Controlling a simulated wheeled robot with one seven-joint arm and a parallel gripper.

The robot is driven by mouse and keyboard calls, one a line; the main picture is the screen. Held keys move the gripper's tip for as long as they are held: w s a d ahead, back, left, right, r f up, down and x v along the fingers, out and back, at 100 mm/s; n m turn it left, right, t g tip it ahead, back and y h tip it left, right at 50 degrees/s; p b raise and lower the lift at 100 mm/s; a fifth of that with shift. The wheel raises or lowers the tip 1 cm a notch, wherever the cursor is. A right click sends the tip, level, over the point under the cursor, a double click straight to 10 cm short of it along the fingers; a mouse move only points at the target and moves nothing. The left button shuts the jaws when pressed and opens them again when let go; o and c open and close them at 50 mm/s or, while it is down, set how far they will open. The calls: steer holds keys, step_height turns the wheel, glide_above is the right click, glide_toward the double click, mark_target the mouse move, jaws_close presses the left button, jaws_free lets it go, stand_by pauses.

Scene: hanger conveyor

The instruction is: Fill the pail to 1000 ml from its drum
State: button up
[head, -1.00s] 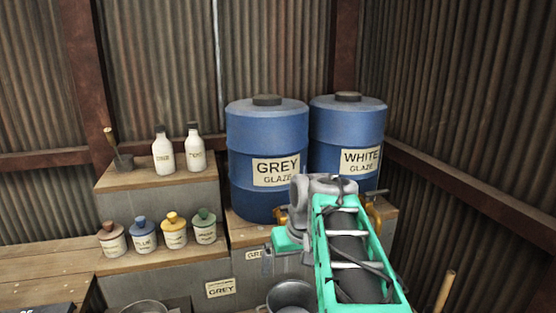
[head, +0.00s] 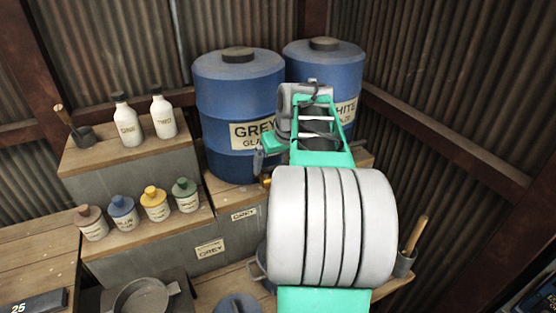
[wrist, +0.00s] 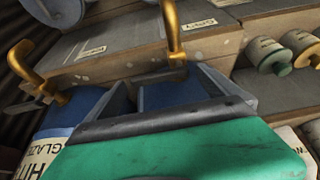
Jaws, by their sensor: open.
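The blue GREY GLAZE drum (head: 222,110) stands left of the blue WHITE GLAZE drum (head: 352,65) on a wooden shelf. Part of the grey drum's brass tap (head: 266,181) shows beside my arm; the rest is hidden. In the wrist view the picture is turned over, with one brass tap (wrist: 171,28) just beyond my gripper (wrist: 165,80) and another brass tap (wrist: 35,60) to the left. My gripper is open around or just short of the nearer tap; contact is unclear. A metal pail (head: 257,272) is mostly hidden behind my arm, its contents unseen.
Two white bottles (head: 127,122) stand on the upper step, and several small lidded jars (head: 155,204) on the lower one. A grey pan (head: 142,298) sits front left near a display reading 25 (head: 38,303). A wooden-handled tool (head: 415,235) stands right.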

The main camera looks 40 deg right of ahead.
steer(key=shift+c, duration=0.3)
steer(key=c, duration=1.9)
